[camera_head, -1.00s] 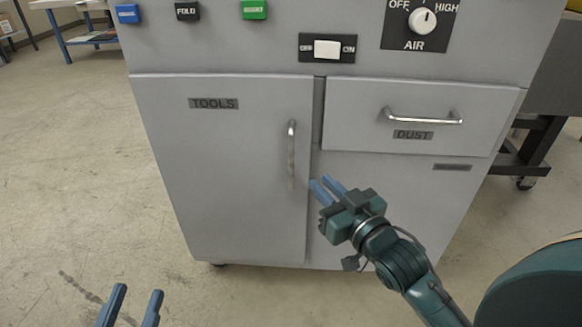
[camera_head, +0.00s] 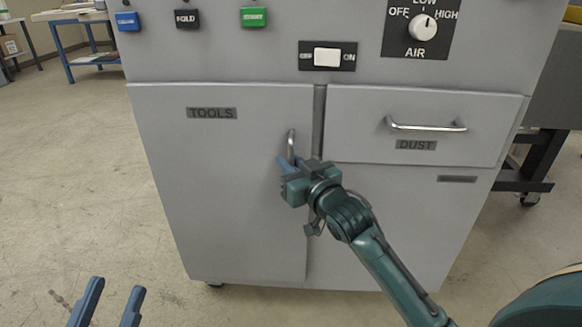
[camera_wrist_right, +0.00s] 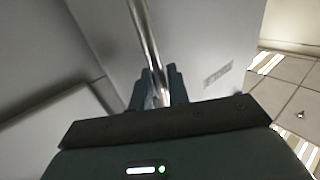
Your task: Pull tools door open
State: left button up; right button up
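The grey tools door (camera_head: 235,200), labelled TOOLS, is the left door of the grey cabinet and sits flush with its front. Its upright metal handle (camera_head: 291,142) is near the door's right edge; its lower part is hidden by my right gripper (camera_head: 290,163). In the right wrist view the handle (camera_wrist_right: 145,35) runs down between the two fingers of my right gripper (camera_wrist_right: 161,85), which appear close against it on both sides. My left gripper (camera_head: 107,300) is open and empty at the bottom left, well away from the door.
A dust drawer (camera_head: 350,120) with a horizontal handle (camera_head: 427,126) is right of the door. Buttons, a switch (camera_head: 327,57) and an air knob (camera_head: 423,27) are above. The floor (camera_head: 80,190) left of the cabinet is clear. A blue-legged table (camera_head: 62,45) stands behind.

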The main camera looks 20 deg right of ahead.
grip_shut()
jog(key=shift+a, duration=0.1)
dwell(0.6)
